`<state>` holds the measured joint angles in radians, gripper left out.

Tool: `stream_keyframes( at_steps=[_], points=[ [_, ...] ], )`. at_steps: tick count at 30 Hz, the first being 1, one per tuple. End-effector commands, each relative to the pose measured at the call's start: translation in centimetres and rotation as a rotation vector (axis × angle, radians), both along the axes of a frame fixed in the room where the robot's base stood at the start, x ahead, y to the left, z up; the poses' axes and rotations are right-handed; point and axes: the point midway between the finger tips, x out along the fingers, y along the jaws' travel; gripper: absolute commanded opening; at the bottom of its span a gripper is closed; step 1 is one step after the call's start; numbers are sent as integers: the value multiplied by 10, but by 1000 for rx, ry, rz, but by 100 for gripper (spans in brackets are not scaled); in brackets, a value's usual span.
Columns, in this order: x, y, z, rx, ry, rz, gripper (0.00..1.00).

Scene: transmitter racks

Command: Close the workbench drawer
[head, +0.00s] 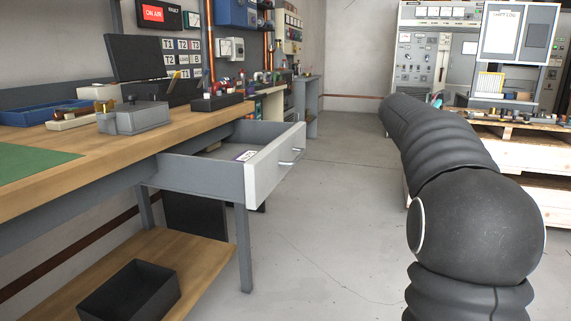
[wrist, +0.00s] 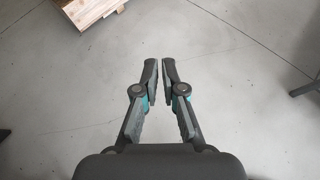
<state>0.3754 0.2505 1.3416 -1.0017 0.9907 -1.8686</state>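The workbench drawer (head: 262,178) stands pulled out from under the wooden workbench top (head: 60,145) in the head view. It has a grey box, a pale front panel and a small bar handle (head: 291,159) on that panel. A white card (head: 243,156) shows inside it near the front. My gripper (wrist: 159,64) shows in the wrist view above bare floor. Its two fingers are nearly together with only a thin gap and nothing between them. The drawer is not in the wrist view. My arm reaches away on the right of the head view, apart from the drawer.
A grey metal box (head: 134,117), a blue tray (head: 42,112) and a dark monitor (head: 135,57) stand on the bench. A black bin (head: 130,290) sits on the lower shelf. Wooden pallets (head: 485,150) stand at right. The floor (head: 330,190) before the drawer is clear.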

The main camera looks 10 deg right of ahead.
Motion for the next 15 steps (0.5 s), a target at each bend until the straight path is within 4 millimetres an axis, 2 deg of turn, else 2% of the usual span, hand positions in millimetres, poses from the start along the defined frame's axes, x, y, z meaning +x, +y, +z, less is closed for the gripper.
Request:
stream_keyframes(
  at_steps=[4,8,11,15],
  points=[
    [-23,-5,-43,191,-35,-95,0],
    [-42,5,-86,404,-127,-237,0],
    [-57,21,-119,597,-224,-400,0],
    [-72,57,-158,872,-366,-689,0]
  ],
)
